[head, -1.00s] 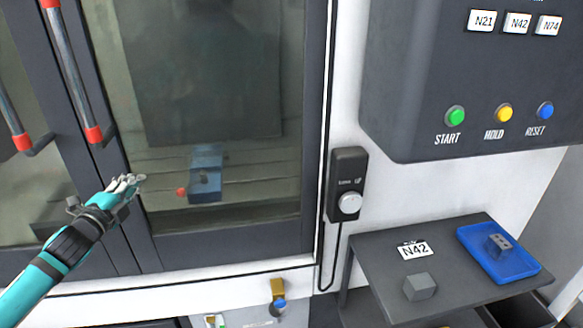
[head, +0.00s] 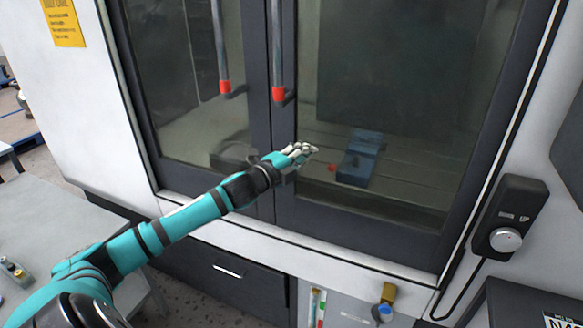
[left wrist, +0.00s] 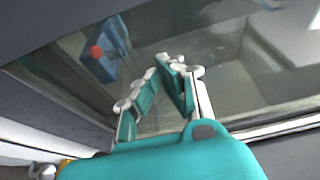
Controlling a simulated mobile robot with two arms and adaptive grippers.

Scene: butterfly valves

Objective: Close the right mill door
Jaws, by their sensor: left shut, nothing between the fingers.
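The right mill door (head: 360,228) is a glass panel in a dark frame. Its vertical metal handle (head: 276,45) has a red end and stands near its left edge. The left mill door (head: 150,120) has a similar handle (head: 219,45). The two dark frames stand side by side, with no clear gap visible. My left gripper (head: 312,150) is shut and empty, in front of the lower left part of the right door, below its handle. I cannot tell whether it touches the door. In the left wrist view its fingers (left wrist: 163,72) are before the glass. My right gripper is not in view.
A blue vise (head: 362,158) with a red knob shows behind the glass, also in the left wrist view (left wrist: 100,55). A control box with a white knob (head: 505,240) hangs at the right. A grey table (head: 60,205) stands at the left.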

